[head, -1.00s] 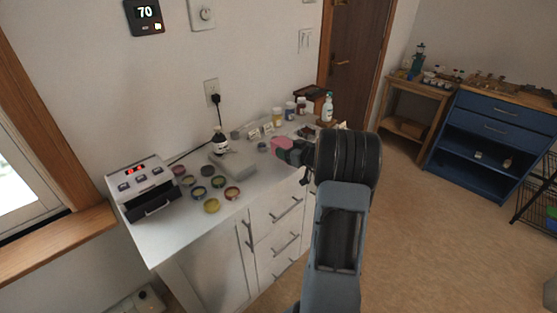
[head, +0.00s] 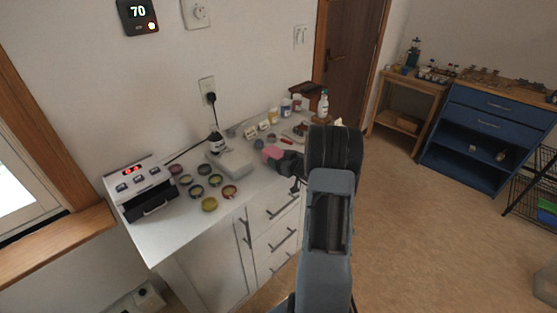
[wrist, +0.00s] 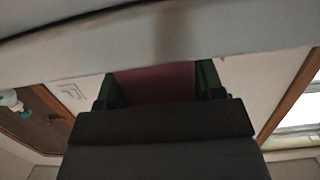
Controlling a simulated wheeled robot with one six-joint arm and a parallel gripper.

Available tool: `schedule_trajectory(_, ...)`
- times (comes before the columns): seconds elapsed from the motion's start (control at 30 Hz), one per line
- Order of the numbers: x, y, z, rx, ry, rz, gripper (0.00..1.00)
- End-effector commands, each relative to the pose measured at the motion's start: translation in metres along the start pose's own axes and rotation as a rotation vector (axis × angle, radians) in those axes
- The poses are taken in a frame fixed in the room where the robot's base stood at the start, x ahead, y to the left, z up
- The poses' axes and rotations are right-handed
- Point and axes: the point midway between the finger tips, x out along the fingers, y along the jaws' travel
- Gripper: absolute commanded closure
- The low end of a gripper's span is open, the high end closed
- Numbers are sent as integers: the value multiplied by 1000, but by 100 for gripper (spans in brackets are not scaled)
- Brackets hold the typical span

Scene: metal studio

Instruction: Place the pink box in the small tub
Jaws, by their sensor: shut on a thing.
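My gripper (head: 280,158) is shut on the pink box (head: 272,153) and holds it over or at the white counter, right of a grey-white flat block. In the wrist view the pink box (wrist: 155,83) sits between the dark green fingers of my gripper (wrist: 158,78). Its lower part is hidden behind the gripper body. I cannot tell for sure which thing is the small tub. A pale translucent bin (head: 546,284) is partly in view on the floor at the right edge.
The white counter (head: 165,235) holds a panel device (head: 140,187), several round dishes (head: 209,204), the grey-white block (head: 232,163), a dark bottle (head: 216,141) and several jars at the back. A blue cabinet (head: 485,145) stands right.

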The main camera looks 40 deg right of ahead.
Motion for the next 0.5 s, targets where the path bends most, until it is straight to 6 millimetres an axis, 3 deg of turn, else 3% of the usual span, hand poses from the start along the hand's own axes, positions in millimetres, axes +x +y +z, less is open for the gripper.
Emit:
schedule_trajectory(0.13, 1, 0, 3, -1, 1, 0, 64)
schedule_trajectory(0.17, 0, 0, 3, 0, 0, 0, 38)
schedule_trajectory(0.4, 0, 0, 2, 1, -1, 0, 15)
schedule_trajectory(0.5, 0, 0, 2, 1, -1, 0, 13)
